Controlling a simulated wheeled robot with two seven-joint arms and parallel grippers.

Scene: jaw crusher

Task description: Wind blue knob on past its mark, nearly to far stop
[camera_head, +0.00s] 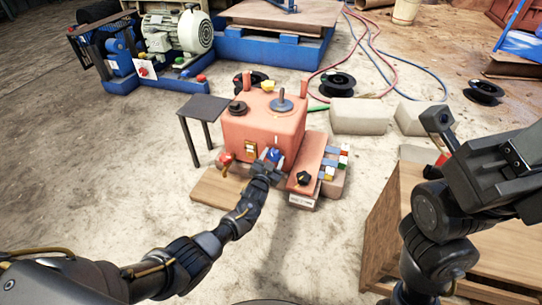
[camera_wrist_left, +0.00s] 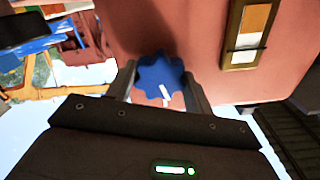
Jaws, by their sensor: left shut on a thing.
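The blue knob (camera_head: 273,155) sits on the front face of the salmon-coloured box (camera_head: 262,128). In the left wrist view the knob (camera_wrist_left: 160,76) is lobed, with a white pointer line slanting near its lower edge. My left gripper (camera_head: 267,162) is shut on it; its two fingers stand on either side of the knob in the left wrist view (camera_wrist_left: 163,85). A short white mark shows on the box just above the knob in the head view. My right gripper (camera_head: 440,130) is raised at the right, away from the box; its jaw opening is unclear.
A yellow-framed switch (camera_head: 250,149) and a red handle (camera_head: 226,158) are left of the knob. A salmon side block with a black knob (camera_head: 303,178) stands close on the right. A dark small table (camera_head: 204,107) is at the left, a wooden crate (camera_head: 388,215) near my right arm.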

